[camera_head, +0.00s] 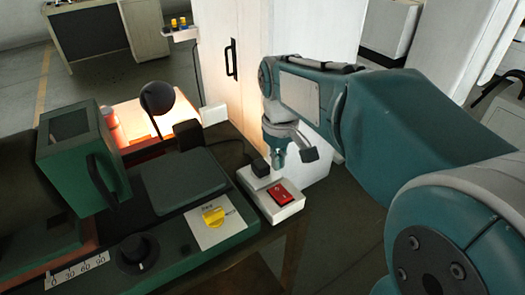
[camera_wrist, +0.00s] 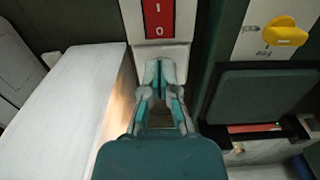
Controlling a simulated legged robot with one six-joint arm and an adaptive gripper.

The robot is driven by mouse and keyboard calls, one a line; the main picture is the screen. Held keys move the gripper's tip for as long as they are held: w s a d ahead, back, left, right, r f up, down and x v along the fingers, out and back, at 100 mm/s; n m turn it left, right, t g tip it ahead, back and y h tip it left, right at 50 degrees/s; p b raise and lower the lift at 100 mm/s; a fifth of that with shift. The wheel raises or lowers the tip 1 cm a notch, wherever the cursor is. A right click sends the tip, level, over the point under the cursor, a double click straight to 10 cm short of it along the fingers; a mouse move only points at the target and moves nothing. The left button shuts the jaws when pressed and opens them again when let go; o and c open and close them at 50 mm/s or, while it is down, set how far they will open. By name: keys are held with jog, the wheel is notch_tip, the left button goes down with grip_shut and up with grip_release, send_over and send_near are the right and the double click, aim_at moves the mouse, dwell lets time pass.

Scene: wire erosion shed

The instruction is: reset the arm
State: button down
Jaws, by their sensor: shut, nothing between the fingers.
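My arm reaches in from the right in the head view. My gripper (camera_head: 279,160) is pointed downward over the white switch box (camera_head: 268,212). The red switch (camera_wrist: 165,18), marked I and 0, shows just beyond the fingertips. Whether the fingertips touch the box, I cannot tell.
A green machine (camera_head: 185,182) with a yellow knob (camera_head: 213,216) and a black dial (camera_head: 133,253) stands to the left. A black round lamp (camera_head: 158,98) lights its back. A white cabinet (camera_head: 230,55) with a black handle stands close behind my gripper. Open floor shows at right.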

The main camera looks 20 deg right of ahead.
jog(key=s+m+t, duration=0.3)
jog(key=s+t, duration=0.2)
jog(key=s, duration=0.9)
jog(key=shift+m+t, duration=0.3)
